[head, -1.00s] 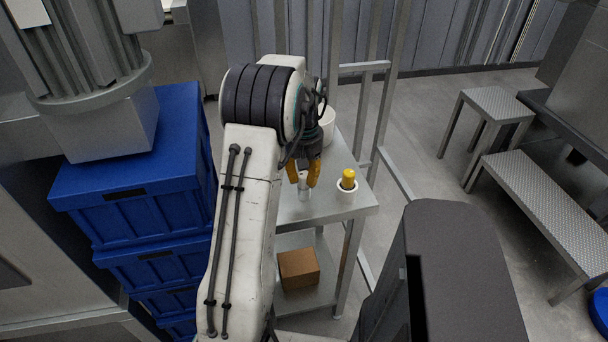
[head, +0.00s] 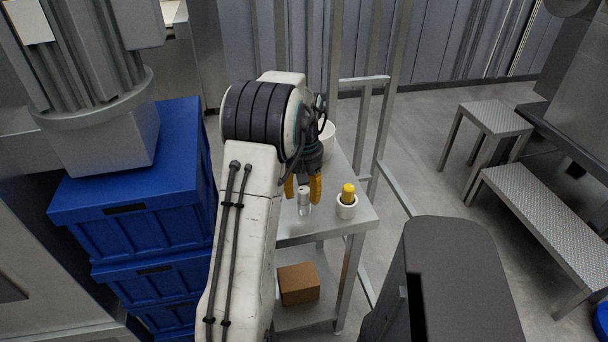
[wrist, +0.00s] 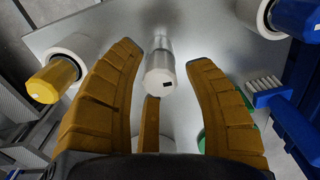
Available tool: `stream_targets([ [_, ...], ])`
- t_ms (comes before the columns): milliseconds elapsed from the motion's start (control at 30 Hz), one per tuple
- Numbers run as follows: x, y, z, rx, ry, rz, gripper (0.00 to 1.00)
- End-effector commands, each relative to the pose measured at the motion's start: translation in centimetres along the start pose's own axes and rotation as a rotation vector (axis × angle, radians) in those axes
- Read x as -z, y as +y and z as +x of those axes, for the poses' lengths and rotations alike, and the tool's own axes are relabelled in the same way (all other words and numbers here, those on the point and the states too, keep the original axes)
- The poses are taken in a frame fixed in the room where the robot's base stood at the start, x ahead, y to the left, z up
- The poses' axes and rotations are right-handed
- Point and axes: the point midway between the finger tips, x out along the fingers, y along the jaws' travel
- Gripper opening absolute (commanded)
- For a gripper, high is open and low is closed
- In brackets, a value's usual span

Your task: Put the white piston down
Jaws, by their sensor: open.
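The white piston (head: 304,201) is a small pale cylinder, standing on the metal table (head: 342,222) near its front edge. In the wrist view, the piston (wrist: 160,78) shows its near end with a small dark mark, and a narrower part beyond it. My gripper (head: 302,186) is open, its orange fingers spread on both sides of the piston. The wrist view shows gaps between the piston and the left and right fingers; a third finger shows below it, and whether that one touches cannot be told.
A white cup with a yellow plug (head: 348,193) stands right of the piston near the table edge. A white container (head: 327,138) stands farther back. A blue brush (wrist: 270,95) shows right in the wrist view. Stacked blue crates (head: 135,215) stand left; a brown box (head: 298,283) sits on the lower shelf.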

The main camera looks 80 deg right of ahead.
Motion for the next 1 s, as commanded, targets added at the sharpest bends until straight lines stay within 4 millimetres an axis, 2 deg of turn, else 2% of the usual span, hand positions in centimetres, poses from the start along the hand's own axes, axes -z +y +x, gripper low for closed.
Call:
stream_targets([
  [600, 0.1, 0.0, -9.6, -0.002, 0.004, 0.0, 0.47],
  [800, 0.1, 0.0, -11.3, -0.002, 0.003, 0.0, 0.47],
  [1000, 0.0, 0.0, -11.9, -0.001, 0.001, 0.0, 0.47],
])
